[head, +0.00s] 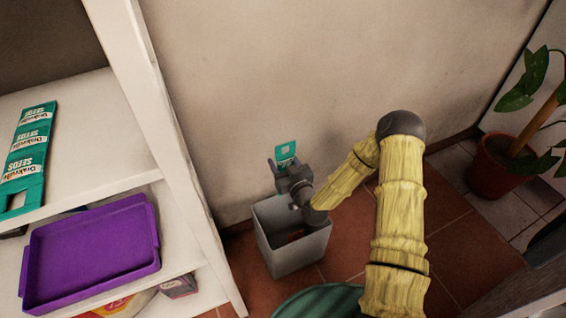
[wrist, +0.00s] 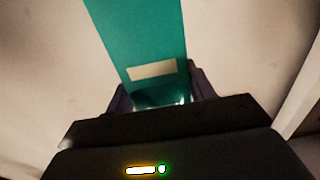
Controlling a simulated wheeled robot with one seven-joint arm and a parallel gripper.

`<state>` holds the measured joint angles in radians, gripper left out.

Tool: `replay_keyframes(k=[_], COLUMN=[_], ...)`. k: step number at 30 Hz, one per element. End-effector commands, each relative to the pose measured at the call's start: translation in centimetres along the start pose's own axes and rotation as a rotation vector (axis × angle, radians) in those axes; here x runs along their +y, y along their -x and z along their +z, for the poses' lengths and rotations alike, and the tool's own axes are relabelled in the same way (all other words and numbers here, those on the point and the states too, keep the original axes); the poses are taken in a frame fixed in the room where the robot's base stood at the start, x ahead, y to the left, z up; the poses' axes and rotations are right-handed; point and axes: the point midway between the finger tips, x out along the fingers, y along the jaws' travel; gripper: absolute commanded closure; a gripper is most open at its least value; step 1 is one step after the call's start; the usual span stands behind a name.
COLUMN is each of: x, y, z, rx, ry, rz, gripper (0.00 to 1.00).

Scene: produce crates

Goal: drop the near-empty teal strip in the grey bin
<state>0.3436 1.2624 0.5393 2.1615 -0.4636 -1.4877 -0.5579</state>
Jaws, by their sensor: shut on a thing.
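My gripper (head: 281,172) is shut on a teal strip (head: 286,151), which sticks up from between the fingers. It is above the back part of the grey bin (head: 291,255), close to the wall. In the wrist view the teal strip (wrist: 145,40) rises from the jaws (wrist: 160,92), with a pale cut-out or patch near its lower end. The bin stands on the floor and is open at the top. Something orange-brown shows inside it, partly hidden. Another teal strip (head: 26,150), printed with several "SEEDS" labels, lies on the upper shelf at left.
White shelves (head: 166,140) stand at left, with a purple tray (head: 92,252) on the lower shelf and packets beneath it. A dark green round thing (head: 320,302) is at the bottom middle. A potted plant (head: 500,165) stands at right. Tiled floor is open right of the bin.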

Motion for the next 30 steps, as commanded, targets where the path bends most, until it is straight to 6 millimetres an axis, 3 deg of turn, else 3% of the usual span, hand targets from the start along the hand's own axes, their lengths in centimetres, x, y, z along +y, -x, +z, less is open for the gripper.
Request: replay_keyframes(k=[30], x=[0.0], y=[-0.3], z=[9.7], rx=[0.000], ry=[-0.001], rz=[0.000], gripper=[0.66])
